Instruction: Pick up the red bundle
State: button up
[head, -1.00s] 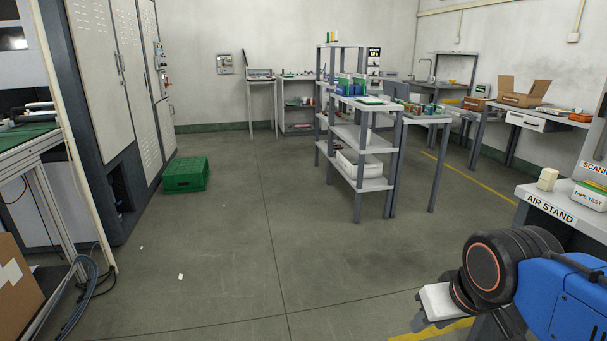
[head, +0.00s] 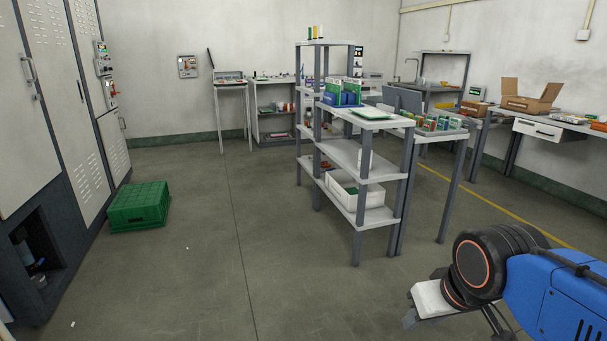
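I cannot make out a red bundle for certain in the head view. Small red and green items (head: 438,124) stand on a table behind the grey shelf unit, too small to tell apart. My gripper (head: 414,317) is at the lower right, at the end of my blue arm, in front of the shelf unit and well apart from it. Its fingers are mostly hidden or cut off, so I cannot tell whether it is open or shut.
The grey shelf unit (head: 365,202) stands right of centre, with a white bin (head: 350,203) on a low shelf. A green crate (head: 139,206) sits on the floor at left, beside tall cabinets (head: 70,90). Workbenches line the back and right. The middle floor is clear.

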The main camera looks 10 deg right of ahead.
aim_at(430, 125)
jog(key=i+j+z, duration=0.15)
jog(key=i+z, duration=0.2)
jog(key=i, duration=0.15)
jog(key=i+j+z, duration=0.75)
jog(key=i, duration=0.2)
